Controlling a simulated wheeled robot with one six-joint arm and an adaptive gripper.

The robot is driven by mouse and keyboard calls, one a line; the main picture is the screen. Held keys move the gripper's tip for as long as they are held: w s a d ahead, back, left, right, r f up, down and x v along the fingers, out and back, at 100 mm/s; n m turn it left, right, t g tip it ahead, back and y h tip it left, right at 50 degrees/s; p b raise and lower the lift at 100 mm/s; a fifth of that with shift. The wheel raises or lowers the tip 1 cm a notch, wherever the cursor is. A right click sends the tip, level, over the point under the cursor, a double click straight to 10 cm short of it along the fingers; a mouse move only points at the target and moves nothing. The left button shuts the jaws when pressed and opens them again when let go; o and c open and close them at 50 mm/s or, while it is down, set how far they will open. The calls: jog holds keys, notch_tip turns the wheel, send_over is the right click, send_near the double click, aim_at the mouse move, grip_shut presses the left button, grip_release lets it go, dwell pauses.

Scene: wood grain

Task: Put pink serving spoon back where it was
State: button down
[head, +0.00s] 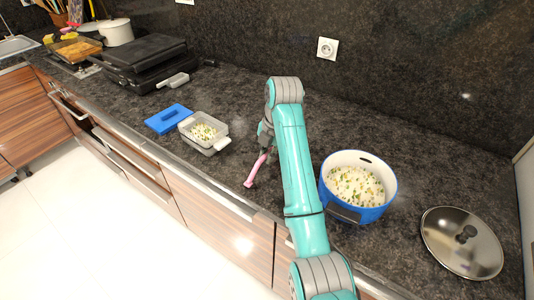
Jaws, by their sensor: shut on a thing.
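The pink serving spoon (256,170) is in the head view, near the middle of the dark counter. It hangs tilted from my gripper (265,140), with its lower end toward the counter's front edge. My gripper is shut on the spoon and is partly hidden by my teal arm. I cannot tell if the spoon's lower end touches the counter. A blue pot (378,211) of rice with vegetables stands to the right of my arm. A small clear container (211,146) with some of the rice stands left of the spoon.
A blue lid (169,119) lies left of the container. A glass pot lid (479,256) lies at the right end. A black grill (146,62), a white pot (117,32) and a food tray (76,50) stand farther left. The counter behind my gripper is clear up to the wall.

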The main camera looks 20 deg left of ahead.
jog(key=shift+f, duration=0.75)
jog(key=c, duration=1.1)
grip_release()
